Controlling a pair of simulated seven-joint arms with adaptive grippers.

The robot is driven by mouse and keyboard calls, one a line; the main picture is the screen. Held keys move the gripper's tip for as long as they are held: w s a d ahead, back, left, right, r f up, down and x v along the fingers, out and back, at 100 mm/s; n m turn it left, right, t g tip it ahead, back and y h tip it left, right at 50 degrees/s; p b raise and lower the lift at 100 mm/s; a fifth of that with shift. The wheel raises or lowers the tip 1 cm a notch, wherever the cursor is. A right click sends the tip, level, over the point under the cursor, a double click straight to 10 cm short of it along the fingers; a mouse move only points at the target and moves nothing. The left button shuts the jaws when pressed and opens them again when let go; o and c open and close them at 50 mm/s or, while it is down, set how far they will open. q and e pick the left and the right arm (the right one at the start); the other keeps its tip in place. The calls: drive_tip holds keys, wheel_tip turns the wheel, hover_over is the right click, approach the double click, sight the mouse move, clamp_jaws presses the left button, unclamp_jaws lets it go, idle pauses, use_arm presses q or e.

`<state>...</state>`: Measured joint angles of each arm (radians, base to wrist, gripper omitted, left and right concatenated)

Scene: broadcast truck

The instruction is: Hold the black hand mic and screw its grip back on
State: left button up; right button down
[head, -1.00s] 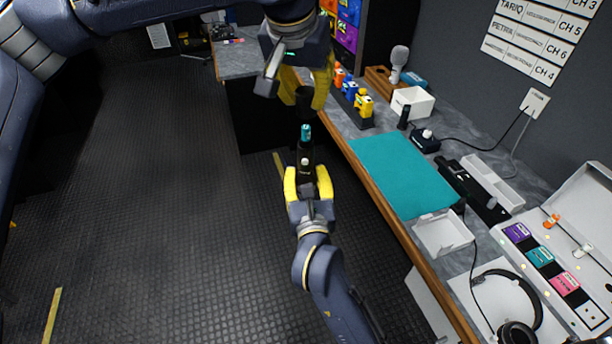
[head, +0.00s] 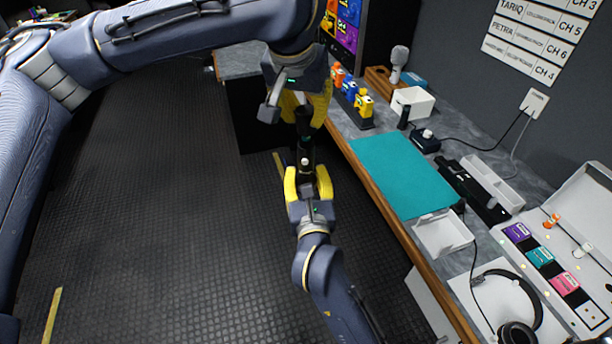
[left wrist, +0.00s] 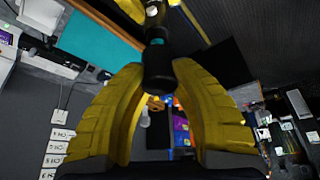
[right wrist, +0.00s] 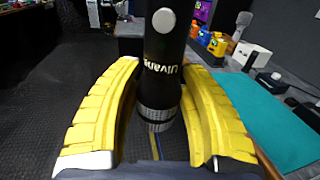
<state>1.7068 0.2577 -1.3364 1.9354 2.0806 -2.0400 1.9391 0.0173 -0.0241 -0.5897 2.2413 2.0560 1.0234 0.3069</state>
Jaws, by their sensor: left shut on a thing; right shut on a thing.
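My left gripper (head: 302,108) is shut on the black grip (head: 303,122), a dark hollow cylinder held upright above the mic. In the left wrist view the grip (left wrist: 159,72) sits between the yellow fingers. My right gripper (head: 307,174) is shut on the black hand mic (head: 305,152), which stands upright below and in line with the grip. In the right wrist view the mic (right wrist: 163,62) shows white lettering, a pale button and a silver mesh end. A teal part (left wrist: 157,42) shows at the grip's mouth in the left wrist view. The threads are hidden.
The bench to the right holds a teal mat (head: 403,176), a white box (head: 412,103), a white tray (head: 443,233) and headphones (head: 510,310). Its wooden edge (head: 375,195) runs close beside my right gripper. The floor to the left is open.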

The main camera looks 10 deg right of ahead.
sight(306, 125)
use_arm(q)
drive_tip(key=shift+y, duration=0.4)
drive_tip(key=shift+f, duration=0.15)
idle(0.6)
drive_tip(key=shift+f, duration=0.8)
drive_tip(key=shift+f, duration=0.55)
idle(0.3)
